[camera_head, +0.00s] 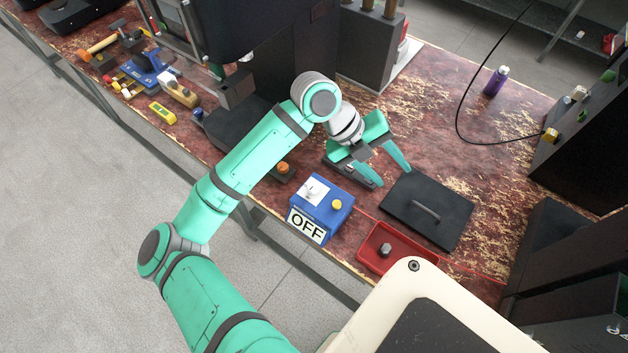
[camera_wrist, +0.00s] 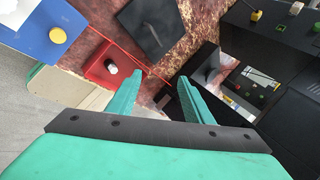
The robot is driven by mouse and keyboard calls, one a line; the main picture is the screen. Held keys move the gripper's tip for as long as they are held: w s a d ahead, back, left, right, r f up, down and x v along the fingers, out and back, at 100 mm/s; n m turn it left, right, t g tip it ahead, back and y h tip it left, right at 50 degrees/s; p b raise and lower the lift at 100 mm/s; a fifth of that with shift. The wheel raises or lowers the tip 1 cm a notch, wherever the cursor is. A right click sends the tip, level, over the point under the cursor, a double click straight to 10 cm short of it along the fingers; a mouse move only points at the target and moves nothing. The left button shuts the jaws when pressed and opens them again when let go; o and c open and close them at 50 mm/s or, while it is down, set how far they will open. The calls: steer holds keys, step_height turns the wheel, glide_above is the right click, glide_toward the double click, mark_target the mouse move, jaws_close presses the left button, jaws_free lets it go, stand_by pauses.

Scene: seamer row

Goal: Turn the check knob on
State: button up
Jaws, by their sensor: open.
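A blue box (camera_head: 325,222) stands near the front edge of the bench. Its top carries a white plate with a small pale knob (camera_head: 312,189) and, right of it, a yellow button (camera_head: 336,204). A sign on its front reads OFF (camera_head: 306,226). My gripper (camera_head: 394,177) is open and empty, above the bench behind and right of the box, apart from the knob. In the wrist view, my open fingers (camera_wrist: 160,76) point away from the box. Part of the blue box (camera_wrist: 22,28) and its yellow button (camera_wrist: 57,35) show at the upper left; the knob is out of that view.
A black lid with a handle (camera_head: 453,207) and a red tray (camera_head: 370,257) holding a grey piece lie right of the box. An orange button (camera_head: 282,168) sits left of it. A purple bottle (camera_head: 496,81) stands at the back. Dark machines flank the bench.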

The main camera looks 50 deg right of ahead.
steer(key=w+a+f+n+t+y, duration=0.1)
steer(key=w+a+f+t+y, duration=0.15)
steer(key=w, duration=0.45)
steer(key=n+t+y, duration=0.1)
steer(key=t+y, duration=0.1)
steer(key=t, duration=0.3)
glide_toward(313, 186)
steer(key=shift+g, duration=0.25)
step_height(313, 186, down, 7)
steer(key=shift+w+r, duration=0.1)
steer(key=shift+w, duration=0.05)
steer(key=shift+w+f, duration=0.2)
steer(key=shift+f, duration=0.45)
steer(key=shift+s+d, duration=0.15)
steer(key=shift+s, duration=0.1)
steer(key=shift+w, duration=0.15)
steer(key=c, duration=0.7)
steer(key=shift+a+n, duration=0.25)
steer(key=shift+n, duration=0.05)
steer(key=c, duration=0.3)
steer(key=shift+d, duration=0.1)
